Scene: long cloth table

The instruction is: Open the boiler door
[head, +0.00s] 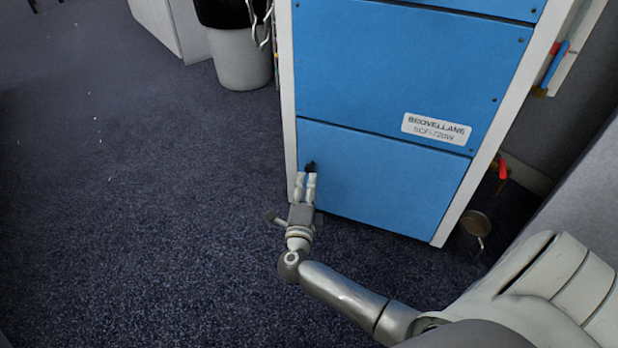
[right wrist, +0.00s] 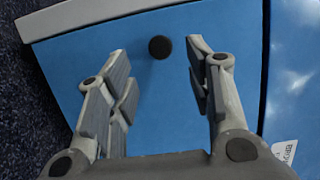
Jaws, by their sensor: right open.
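The boiler is a tall blue cabinet with a white frame. Its lower blue door (head: 385,185) sits flush in the frame and looks shut. A small black knob (head: 310,167) is near the door's left edge; in the right wrist view the knob (right wrist: 160,47) lies between the fingertips, a little beyond them. My right gripper (head: 307,180) is at the knob. In the right wrist view the gripper (right wrist: 160,60) is open and empty, a finger on each side of the knob without visible contact. My left gripper is not in view.
A label (head: 436,129) is on the blue panel (head: 400,75) above the door. A grey bin (head: 240,60) stands behind left. A red-handled valve (head: 503,170) and a round metal part (head: 475,223) are at right. Dark carpet (head: 140,200) is clear at left.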

